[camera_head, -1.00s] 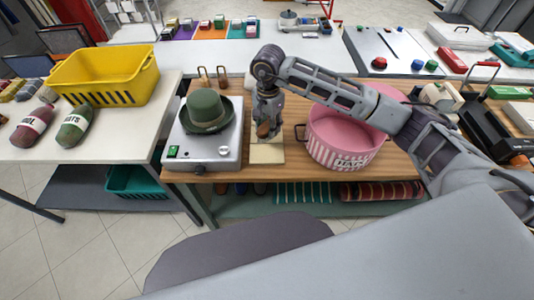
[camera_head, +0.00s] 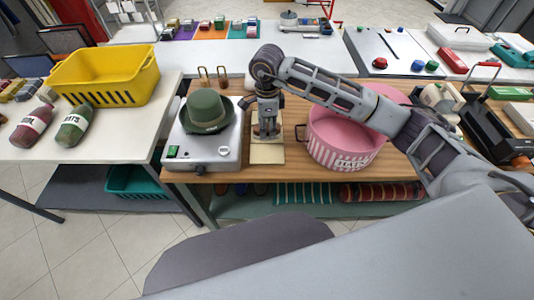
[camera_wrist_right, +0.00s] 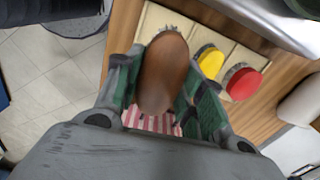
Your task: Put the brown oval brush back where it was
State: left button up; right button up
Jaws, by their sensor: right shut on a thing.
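The brown oval brush (camera_wrist_right: 163,75) is between the two fingers of my right gripper (camera_wrist_right: 160,98), which is shut on it. Its bristles show at the far end in the wrist view. The brush overlaps one end of a cream board (camera_wrist_right: 154,20), beside a yellow oval piece (camera_wrist_right: 209,61) and a red one (camera_wrist_right: 243,82). In the head view my right gripper (camera_head: 266,133) points down over the cream board (camera_head: 267,154), and I cannot make out the brush there. Whether the brush touches the board is unclear. My left gripper is not in view.
A grey hotplate-like unit (camera_head: 203,153) with a green hat (camera_head: 206,110) stands left of the gripper. A pink tub (camera_head: 343,143) stands close on the right. Two brass padlock-like items (camera_head: 222,76) stand behind. Bare wood (camera_head: 399,164) shows at right.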

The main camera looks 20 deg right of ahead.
jog(key=shift+m, duration=0.5)
notch_tip(320, 180, down, 5)
jog(key=shift+r, duration=0.1)
jog(key=shift+f+p, duration=0.3)
jog(key=shift+f, duration=0.4)
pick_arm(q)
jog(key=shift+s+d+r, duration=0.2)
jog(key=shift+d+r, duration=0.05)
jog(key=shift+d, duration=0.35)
pick_arm(e)
jog(key=shift+f, duration=0.1)
